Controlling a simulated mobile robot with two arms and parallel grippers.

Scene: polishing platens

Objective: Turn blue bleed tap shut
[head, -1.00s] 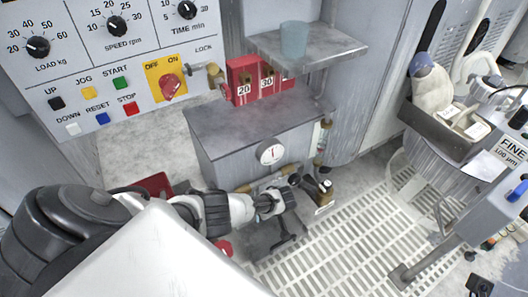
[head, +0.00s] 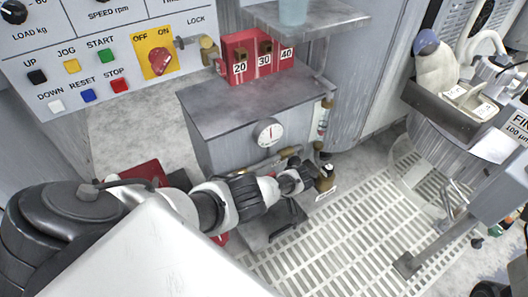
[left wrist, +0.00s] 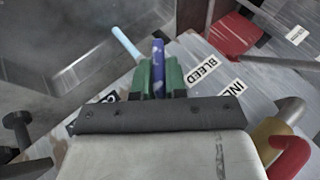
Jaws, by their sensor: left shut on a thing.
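In the left wrist view, the blue bleed tap's handle (left wrist: 158,68) stands between the green fingers of my left gripper (left wrist: 158,78), which is shut on it. A white BLEED label (left wrist: 203,69) lies just right of the fingers. In the head view, my left gripper (head: 306,178) reaches the brass fittings at the lower right of the grey box. The blue handle cannot be made out there, hidden at the fingers. My right gripper is in neither view.
The grey box (head: 222,133) carries a round gauge (head: 268,132) above my left gripper. In the wrist view, a brass valve with a red handle (left wrist: 290,155) is at lower right. White floor grating (head: 375,215) lies right.

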